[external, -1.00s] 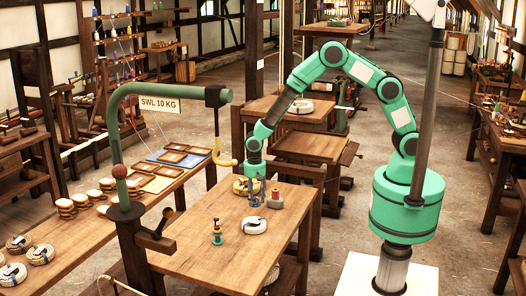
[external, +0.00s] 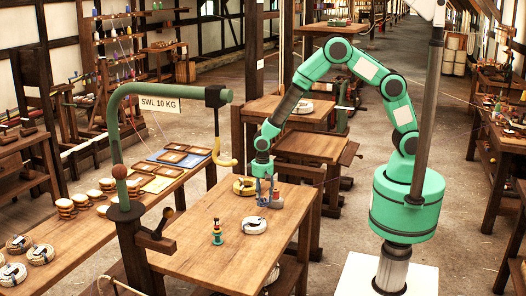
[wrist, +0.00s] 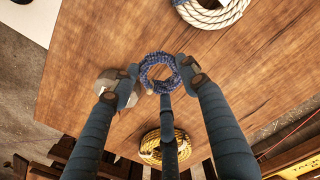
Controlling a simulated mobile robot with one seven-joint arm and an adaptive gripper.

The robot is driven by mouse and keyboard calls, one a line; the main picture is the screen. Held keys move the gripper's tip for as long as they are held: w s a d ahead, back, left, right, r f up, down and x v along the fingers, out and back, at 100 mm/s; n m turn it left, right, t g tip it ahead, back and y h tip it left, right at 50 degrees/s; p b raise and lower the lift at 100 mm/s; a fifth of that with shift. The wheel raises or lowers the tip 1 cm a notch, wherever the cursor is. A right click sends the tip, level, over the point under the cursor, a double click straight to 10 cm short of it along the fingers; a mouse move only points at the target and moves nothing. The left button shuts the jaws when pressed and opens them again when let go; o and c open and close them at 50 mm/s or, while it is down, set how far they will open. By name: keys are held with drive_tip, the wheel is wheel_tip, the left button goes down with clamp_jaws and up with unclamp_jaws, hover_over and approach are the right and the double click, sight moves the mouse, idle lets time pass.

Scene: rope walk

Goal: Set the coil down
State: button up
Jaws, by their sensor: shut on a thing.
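My gripper (wrist: 160,80) is shut on a small blue rope coil (wrist: 158,57), which shows as a ring between the fingertips in the wrist view. In the external view my gripper (external: 265,192) points down over the far part of the wooden table (external: 190,255). The coil is mostly lost among the fingers there, and I cannot tell whether it touches the tabletop. A yellow rope coil (external: 240,187) lies just left of my gripper; it also shows in the wrist view (wrist: 150,157). A white rope coil (external: 254,225) lies nearer the camera and shows in the wrist view (wrist: 210,18).
A grey and red object (external: 276,202) stands right beside my gripper; its grey disc shows in the wrist view (wrist: 104,82). A small multicoloured spool (external: 217,232) stands left of the white coil. A green crane post (external: 118,145) rises at the table's left. The table's near part is clear.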

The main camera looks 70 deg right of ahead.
idle(0.3)
drive_tip(key=s+a, duration=0.2)
drive_tip(key=a, duration=0.2)
drive_tip(key=s+a, duration=0.2)
drive_tip(key=a, duration=0.1)
drive_tip(key=s+a+p, duration=0.1)
drive_tip(key=s+a, duration=0.1)
drive_tip(key=a, duration=0.2)
drive_tip(key=shift+s+a+r, duration=0.1)
drive_tip(key=shift+s+a, duration=0.2)
drive_tip(key=shift+s, duration=0.1)
drive_tip(key=shift+m, duration=0.4)
drive_tip(key=s+a, duration=0.5)
drive_tip(key=s+a+p, duration=0.1)
drive_tip(key=s+a, duration=0.4)
drive_tip(key=shift+a, duration=0.35)
drive_tip(key=w+a, duration=0.3)
drive_tip(key=w, duration=0.1)
drive_tip(key=w+a+f+b, duration=0.1)
drive_tip(key=w+a, duration=0.6)
drive_tip(key=shift+w+a+f+b, duration=0.2)
drive_tip(key=shift+w+a+b, duration=0.1)
drive_tip(key=shift+w+a, duration=0.1)
drive_tip(key=shift+f, duration=0.15)
drive_tip(key=shift+f+b, duration=0.35)
drive_tip(key=shift+f, duration=1.25)
